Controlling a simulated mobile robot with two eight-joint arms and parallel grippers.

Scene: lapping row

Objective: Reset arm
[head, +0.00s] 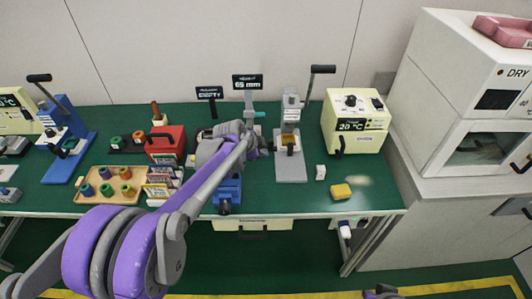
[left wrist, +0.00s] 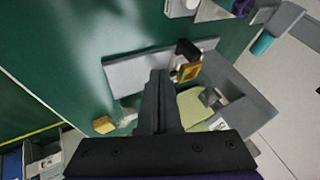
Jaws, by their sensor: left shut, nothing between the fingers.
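My left arm reaches up across the head view from the lower left. My left gripper (head: 262,143) is at its far end, over the green bench near the grey press, and is partly hidden by its own wrist. In the left wrist view its fingers (left wrist: 160,98) are together with nothing between them. The grey lever press (head: 290,145) stands just right of the gripper, its dark-handled lever raised. A yellow-orange block (left wrist: 188,71) is at the press, also in the left wrist view. Only a small purple and dark piece of mine shows at the bottom edge; my right gripper is not visible.
On the green bench (head: 365,195), a yellow sponge-like block (head: 341,191) and a small white block (head: 320,172) lie right of the press. A cream 20 °C unit (head: 355,122), a blue press (head: 68,132), and a wooden tray (head: 98,197) of coloured spools stand around. The front right bench is mostly clear.

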